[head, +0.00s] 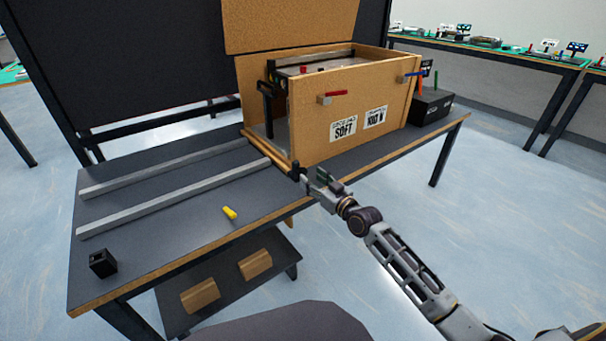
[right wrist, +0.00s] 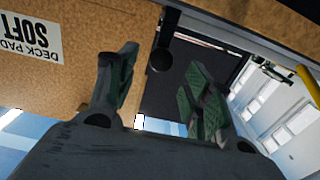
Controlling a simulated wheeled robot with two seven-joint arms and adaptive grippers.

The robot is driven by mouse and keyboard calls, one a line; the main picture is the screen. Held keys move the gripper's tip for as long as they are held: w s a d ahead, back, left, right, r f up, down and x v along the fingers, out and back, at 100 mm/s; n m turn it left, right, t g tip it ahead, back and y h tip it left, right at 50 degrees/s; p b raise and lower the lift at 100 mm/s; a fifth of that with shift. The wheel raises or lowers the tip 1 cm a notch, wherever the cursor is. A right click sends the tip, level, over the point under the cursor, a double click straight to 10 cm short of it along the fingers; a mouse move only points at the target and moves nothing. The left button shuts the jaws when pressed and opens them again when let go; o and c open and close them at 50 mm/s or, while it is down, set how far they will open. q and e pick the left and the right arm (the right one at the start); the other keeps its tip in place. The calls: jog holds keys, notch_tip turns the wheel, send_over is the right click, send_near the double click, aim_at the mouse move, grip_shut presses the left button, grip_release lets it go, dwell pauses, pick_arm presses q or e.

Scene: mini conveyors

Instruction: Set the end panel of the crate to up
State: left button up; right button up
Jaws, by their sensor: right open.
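The wooden crate (head: 308,118) stands on the dark table with its lid raised at the back. Its left end is open. A thin wooden panel edge (head: 268,152) lies low along the foot of that open end, so the end panel looks down. A small black knob (head: 295,170) sits at its near corner. My right gripper (head: 309,178) is just right of this knob, by the crate's near lower corner. In the right wrist view its green-padded fingers (right wrist: 160,88) are apart, with a round black knob (right wrist: 160,59) between or just beyond them; contact cannot be told. My left gripper is not in view.
Two grey rails (head: 165,203) run across the table left of the crate. A yellow piece (head: 230,212) and a small black block (head: 103,263) lie near the front. A black box (head: 428,108) stands right of the crate. Red (head: 332,97) and blue-handled latches are on the crate front.

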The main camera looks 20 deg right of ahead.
aim_at(304, 172)
jog(key=shift+b+x, duration=0.7)
jog(key=shift+x, duration=2.1)
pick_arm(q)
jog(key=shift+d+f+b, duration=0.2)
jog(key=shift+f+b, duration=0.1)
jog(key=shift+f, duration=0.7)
pick_arm(e)
jog(key=shift+w+a, duration=0.1)
jog(key=shift+w, duration=0.1)
jog(key=shift+c, duration=0.4)
jog(key=c, duration=0.7)
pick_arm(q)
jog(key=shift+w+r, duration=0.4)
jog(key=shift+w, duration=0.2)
pick_arm(e)
grip_shut()
